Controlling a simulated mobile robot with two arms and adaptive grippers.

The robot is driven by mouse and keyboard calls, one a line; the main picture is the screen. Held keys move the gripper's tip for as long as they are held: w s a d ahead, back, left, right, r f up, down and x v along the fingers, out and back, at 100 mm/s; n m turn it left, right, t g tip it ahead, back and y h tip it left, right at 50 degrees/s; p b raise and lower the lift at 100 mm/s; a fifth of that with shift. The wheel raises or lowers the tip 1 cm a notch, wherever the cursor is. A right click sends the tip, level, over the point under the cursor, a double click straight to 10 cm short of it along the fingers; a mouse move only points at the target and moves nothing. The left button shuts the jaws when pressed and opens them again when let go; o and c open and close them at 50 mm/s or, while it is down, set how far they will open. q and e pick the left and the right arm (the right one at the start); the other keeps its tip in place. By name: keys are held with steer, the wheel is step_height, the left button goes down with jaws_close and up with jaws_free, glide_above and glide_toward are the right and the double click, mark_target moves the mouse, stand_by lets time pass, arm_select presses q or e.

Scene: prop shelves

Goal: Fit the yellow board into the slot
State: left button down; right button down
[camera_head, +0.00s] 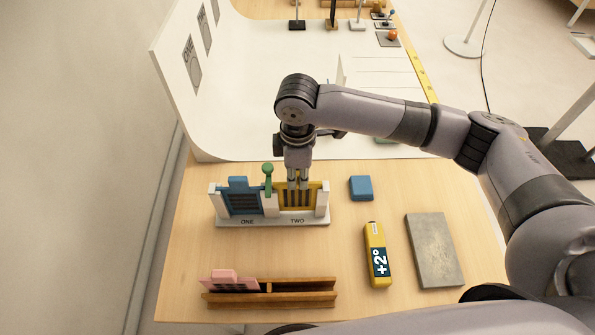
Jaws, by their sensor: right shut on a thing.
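The yellow board (312,188) stands upright in the right bay of a white slotted stand (272,222), above the label TWO. A blue board (238,203) stands in the left bay, above the label ONE. My right gripper (299,184) points down over the right bay and is shut on the yellow board at its top edge. The gripper hides part of the board's upper middle. I cannot tell whether the board is fully seated. My left gripper is not in view.
A green peg (267,176) stands between the bays. Nearby are a blue block (361,188), a yellow +2° device (376,240), a grey plate (434,250) and a wooden rack (290,296) with a pink board (225,280). A white curved backdrop (240,100) rises behind.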

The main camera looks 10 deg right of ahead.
steer(key=shift+f, duration=0.65)
steer(key=c, duration=1.5)
jaws_free()
steer(key=shift+r, duration=0.1)
step_height(320, 180, up, 12)
steer(key=shift+f, duration=0.1)
